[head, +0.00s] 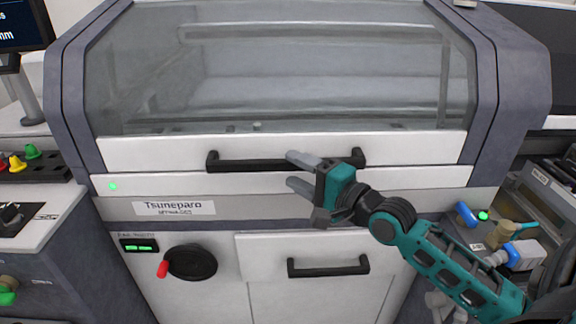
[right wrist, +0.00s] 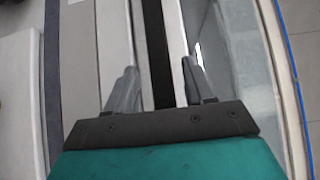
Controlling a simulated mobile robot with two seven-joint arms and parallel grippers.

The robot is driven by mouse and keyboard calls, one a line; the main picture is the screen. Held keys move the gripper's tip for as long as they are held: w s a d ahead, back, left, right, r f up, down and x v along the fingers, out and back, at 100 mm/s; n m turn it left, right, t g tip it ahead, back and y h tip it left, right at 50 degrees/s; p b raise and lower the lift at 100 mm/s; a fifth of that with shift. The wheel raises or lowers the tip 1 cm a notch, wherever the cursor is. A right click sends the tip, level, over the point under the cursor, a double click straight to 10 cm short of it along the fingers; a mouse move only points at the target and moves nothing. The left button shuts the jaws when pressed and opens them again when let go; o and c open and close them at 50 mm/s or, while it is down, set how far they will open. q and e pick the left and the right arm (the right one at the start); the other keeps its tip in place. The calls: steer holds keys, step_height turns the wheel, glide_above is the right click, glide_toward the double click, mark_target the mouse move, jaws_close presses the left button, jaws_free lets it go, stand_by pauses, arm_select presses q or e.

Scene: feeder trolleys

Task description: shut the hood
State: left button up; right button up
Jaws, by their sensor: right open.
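The hood (head: 130,150) of the machine is a grey-tinted clear window with a white lower frame. It looks lowered, with its frame close above the white strip with a green light (head: 112,186); I cannot tell whether it is fully seated. A black bar handle (head: 235,164) runs across the frame; it also shows in the right wrist view (right wrist: 156,45). My right gripper (head: 301,172) is open and empty in front of the handle's right half. In the wrist view the bar lies between its fingers (right wrist: 158,88); contact cannot be told. My left gripper is out of view.
Below are a lower drawer handle (head: 328,268), a black rotary switch with a red tip (head: 190,262) and a green display (head: 138,246). Coloured buttons (head: 20,160) stand at left. Blue and brass fittings (head: 505,238) sit at right, beside my right arm.

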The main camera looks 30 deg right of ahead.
steer(key=shift+x, duration=1.45)
steer(key=shift+c, duration=0.2)
jaws_close()
